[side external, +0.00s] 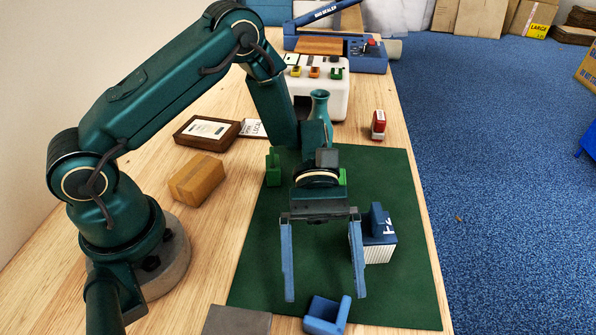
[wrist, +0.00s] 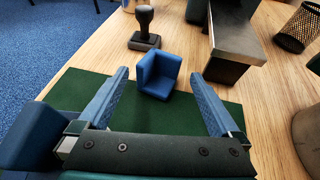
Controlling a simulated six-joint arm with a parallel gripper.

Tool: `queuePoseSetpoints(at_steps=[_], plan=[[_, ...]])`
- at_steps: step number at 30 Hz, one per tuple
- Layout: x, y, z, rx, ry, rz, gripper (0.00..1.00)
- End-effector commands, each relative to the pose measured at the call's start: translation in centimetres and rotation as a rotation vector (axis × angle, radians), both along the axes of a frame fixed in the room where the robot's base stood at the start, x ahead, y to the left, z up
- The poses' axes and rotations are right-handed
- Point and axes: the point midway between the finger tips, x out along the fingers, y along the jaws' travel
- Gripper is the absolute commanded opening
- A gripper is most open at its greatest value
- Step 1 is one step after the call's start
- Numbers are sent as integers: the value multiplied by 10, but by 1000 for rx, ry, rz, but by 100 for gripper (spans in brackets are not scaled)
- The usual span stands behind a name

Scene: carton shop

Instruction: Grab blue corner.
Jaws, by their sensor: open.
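The blue corner (side external: 326,315) is an open, L-walled block at the front edge of the green mat. It also shows in the wrist view (wrist: 160,73), upright, ahead of the jaws and centred between them. My gripper (side external: 325,298) is open and empty, its two blue fingers pointing toward the corner. In the wrist view the fingers of my gripper (wrist: 159,76) lie left and right of the corner, with clear gaps. Whether the tips are level with the corner I cannot tell.
A blue-and-white box (side external: 378,251) stands close by the right finger. Green pieces (side external: 273,168) stand farther back on the mat (side external: 400,290). A grey block (side external: 238,321) lies left of the corner. A dark stamp (wrist: 145,29) stands beyond the corner in the wrist view.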

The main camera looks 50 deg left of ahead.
Motion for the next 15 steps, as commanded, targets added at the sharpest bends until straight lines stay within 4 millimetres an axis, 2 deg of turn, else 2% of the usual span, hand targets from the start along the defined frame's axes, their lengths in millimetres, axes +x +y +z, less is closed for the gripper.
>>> queuePoseSetpoints(at_steps=[15], plan=[[-26, -37, -22, 5, 13, 4, 100]])
